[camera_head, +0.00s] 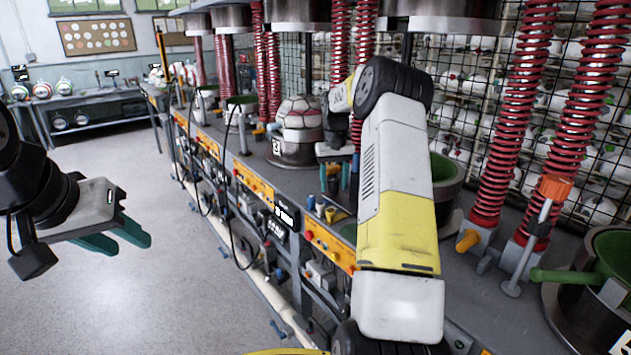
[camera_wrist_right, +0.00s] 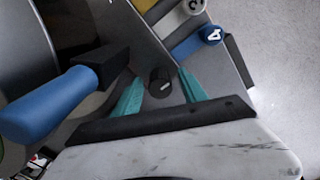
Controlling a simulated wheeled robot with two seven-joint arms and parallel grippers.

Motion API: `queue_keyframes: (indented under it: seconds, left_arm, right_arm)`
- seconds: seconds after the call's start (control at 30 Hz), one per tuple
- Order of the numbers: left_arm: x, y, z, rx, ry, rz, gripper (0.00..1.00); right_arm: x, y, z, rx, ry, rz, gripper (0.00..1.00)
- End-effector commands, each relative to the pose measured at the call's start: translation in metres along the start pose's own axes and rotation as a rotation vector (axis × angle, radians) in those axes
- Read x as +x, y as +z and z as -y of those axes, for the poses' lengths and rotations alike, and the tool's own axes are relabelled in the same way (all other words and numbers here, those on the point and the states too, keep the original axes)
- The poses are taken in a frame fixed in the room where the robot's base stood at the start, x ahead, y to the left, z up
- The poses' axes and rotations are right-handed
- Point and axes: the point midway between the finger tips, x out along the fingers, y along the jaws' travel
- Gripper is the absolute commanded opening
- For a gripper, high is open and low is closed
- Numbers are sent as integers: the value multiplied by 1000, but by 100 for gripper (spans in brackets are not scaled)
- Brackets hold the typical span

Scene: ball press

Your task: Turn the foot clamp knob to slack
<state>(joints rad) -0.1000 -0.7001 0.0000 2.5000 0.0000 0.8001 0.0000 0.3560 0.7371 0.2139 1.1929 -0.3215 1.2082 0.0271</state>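A small black round knob (camera_wrist_right: 160,82) with a pale mark shows in the right wrist view; I take it for the foot clamp knob. My right gripper (camera_wrist_right: 160,92) is open, with one teal finger on each side of the knob. Clear gaps show between fingers and knob, and I cannot tell how far beyond the fingertips it lies. In the head view my right gripper (camera_head: 338,178) points down at the bench by a press station; the knob cannot be made out there. My left gripper (camera_head: 122,238) is open and empty above the floor, away from the bench.
A blue-handled lever (camera_wrist_right: 45,105) lies left of the knob in the right wrist view. A numbered blue handle (camera_wrist_right: 198,40) and a grey one (camera_wrist_right: 180,18) lie above right. A patterned ball (camera_head: 298,112) sits on a press mould. Red springs (camera_head: 515,110) stand at right. The floor (camera_head: 150,310) is clear.

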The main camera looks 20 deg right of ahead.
Motion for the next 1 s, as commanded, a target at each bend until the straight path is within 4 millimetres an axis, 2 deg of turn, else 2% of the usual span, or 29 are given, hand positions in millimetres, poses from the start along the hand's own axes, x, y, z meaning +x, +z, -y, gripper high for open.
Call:
queue_keyframes:
  seconds: [0.03, 0.23, 0.67, 1.0]
  left_arm:
    - [0, 0, 0, 0, 0, 0, 36]
    - [0, 0, 0, 0, 0, 0, 36]
    - [0, 0, 0, 0, 0, 0, 36]
    - [0, 0, 0, 0, 0, 0, 36]
  right_arm:
    - [0, 0, 0, 0, 0, 0, 40]
    - [0, 0, 0, 0, 0, 0, 1]
    - [0, 0, 0, -62, 0, 0, 0]
    - [0, 0, -1, -316, 1, 0, 0]
